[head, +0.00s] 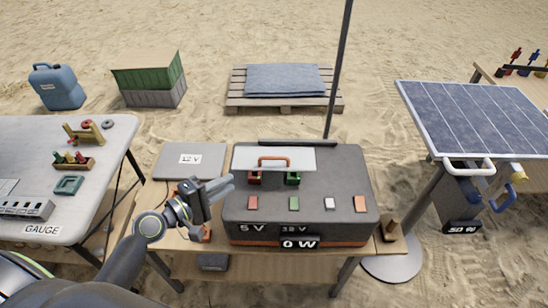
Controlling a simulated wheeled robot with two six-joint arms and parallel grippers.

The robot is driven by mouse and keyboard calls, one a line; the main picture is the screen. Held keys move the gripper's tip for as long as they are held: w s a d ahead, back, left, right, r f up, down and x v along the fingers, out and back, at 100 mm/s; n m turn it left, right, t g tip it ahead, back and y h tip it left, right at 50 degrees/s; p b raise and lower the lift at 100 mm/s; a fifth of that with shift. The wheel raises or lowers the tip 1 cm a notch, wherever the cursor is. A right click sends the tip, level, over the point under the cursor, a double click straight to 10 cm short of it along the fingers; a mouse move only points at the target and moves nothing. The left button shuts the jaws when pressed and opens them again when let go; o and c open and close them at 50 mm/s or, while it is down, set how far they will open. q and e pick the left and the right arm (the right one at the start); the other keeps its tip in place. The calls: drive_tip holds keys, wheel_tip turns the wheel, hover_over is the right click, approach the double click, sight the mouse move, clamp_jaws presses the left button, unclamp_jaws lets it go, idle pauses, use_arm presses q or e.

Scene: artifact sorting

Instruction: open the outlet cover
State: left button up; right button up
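The outlet cover (300,157) is a pale, see-through panel with an orange handle (274,158). It is at the back of the top of a dark grey power box (335,185), in front of a dark bar. A red outlet (255,179) and a green outlet (292,179) show at its front edge. Whether the cover lies flat or is slightly tilted is hard to tell. My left gripper (229,184) is at the box's left side, left of and nearer than the handle, apart from it. Its fingers look close together; their gap is unclear. My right gripper is out of view.
A grey case marked 12 V (168,160) lies left of the box on the wooden table (198,268). Small coloured blocks line the box top. A dark pole (341,65) rises behind it. A solar panel (475,115) stands right, a gauge table (100,160) left.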

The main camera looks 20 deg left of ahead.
sight(274, 159)
use_arm(q)
drive_tip(key=p+x, duration=0.2)
drive_tip(key=x, duration=1.5)
drive_tip(key=shift+w+d+r+p, duration=0.1)
drive_tip(key=shift+p, duration=0.25)
drive_tip(key=shift+c, duration=0.3)
clamp_jaws()
